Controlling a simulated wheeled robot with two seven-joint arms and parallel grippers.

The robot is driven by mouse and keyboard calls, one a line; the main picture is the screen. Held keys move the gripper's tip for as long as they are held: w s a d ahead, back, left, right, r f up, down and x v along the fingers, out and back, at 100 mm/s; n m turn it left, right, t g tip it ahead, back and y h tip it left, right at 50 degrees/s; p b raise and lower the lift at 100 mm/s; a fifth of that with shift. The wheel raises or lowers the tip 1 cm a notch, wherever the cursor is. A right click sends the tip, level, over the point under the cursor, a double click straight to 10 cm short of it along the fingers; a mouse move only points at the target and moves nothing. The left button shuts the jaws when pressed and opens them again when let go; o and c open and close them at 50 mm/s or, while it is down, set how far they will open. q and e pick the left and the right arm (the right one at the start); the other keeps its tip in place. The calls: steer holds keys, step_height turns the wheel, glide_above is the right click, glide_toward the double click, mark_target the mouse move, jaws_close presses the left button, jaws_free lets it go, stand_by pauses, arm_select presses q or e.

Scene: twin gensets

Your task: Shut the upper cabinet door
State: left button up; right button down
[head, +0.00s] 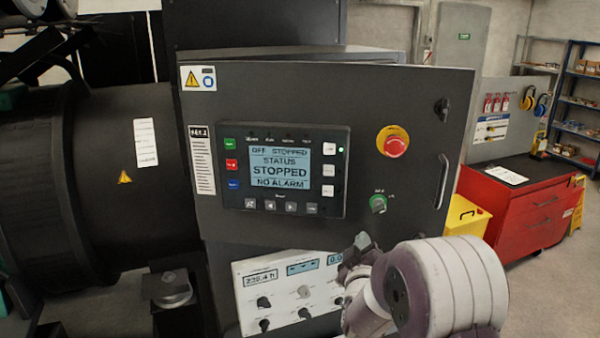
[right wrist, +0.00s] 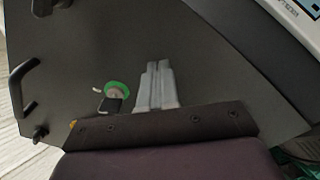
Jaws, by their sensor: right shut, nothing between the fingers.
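The upper cabinet door (head: 300,90) is a dark grey panel with a screen reading STOPPED (head: 280,164), a red emergency stop (head: 393,142), a green-ringed knob (head: 378,203) and a handle (head: 441,186) near its right edge. It stands ajar, its right part out past the cabinet body (head: 300,57). My right gripper (head: 361,243) is shut and empty in front of the door's lower edge, below the knob. In the right wrist view its closed fingers (right wrist: 158,68) point at the door's dark face (right wrist: 190,50), beside the green knob (right wrist: 118,88). I cannot tell whether they touch. My left gripper is out of view.
A white meter panel (head: 290,285) sits below the door. A black cylindrical housing (head: 90,180) is at the left. A red tool cabinet (head: 525,205) and a yellow box (head: 465,215) stand to the right, with shelving behind. Grey floor shows at the lower right.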

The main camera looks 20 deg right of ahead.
mark_target(356, 223)
steer(key=shift+w+a+x, duration=0.1)
steer(key=shift+a+x, duration=0.15)
steer(key=shift+x, duration=1.05)
steer(key=shift+w+a+x, duration=0.1)
steer(key=shift+a+x, duration=0.1)
steer(key=shift+x, duration=1.15)
steer(key=shift+w+a+x, duration=0.15)
steer(key=shift+a+x, duration=0.1)
steer(key=shift+x, duration=1.05)
steer(key=shift+w+a+p+x, duration=0.75)
steer(key=shift+a+x, duration=0.5)
steer(key=shift+x, duration=5.2)
steer(key=b+v, duration=0.3)
steer(key=v, duration=0.6)
steer(key=shift+s, duration=0.1)
